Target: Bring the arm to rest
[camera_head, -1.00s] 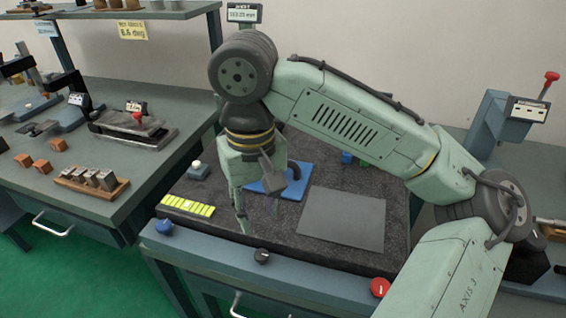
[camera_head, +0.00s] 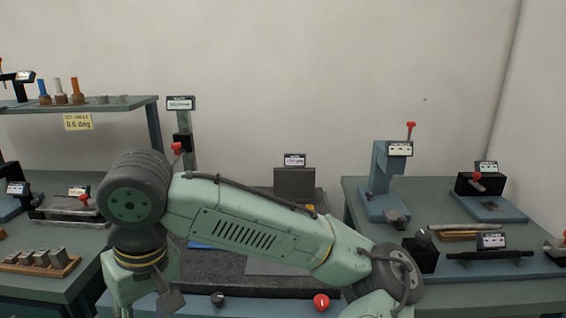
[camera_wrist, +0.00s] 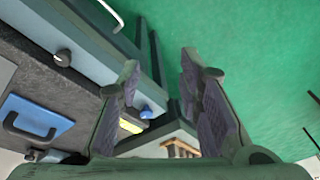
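My gripper (camera_wrist: 160,68) is open in the wrist view, with a clear gap between its two dark-padded fingers and nothing between them. It points down past the front edge of the bench, with green floor and a bench corner beyond it. In the head view my pale green arm stretches across the lower middle, bent at a grey joint on the left. The wrist hangs down at the lower left, and the fingertips are cut off by the bottom edge there.
A wooden rack of metal blocks (camera_head: 40,262) stands on the left bench. A blue-grey stand (camera_head: 381,175) and fixtures occupy the right bench. Open green floor (camera_wrist: 260,55) shows in front.

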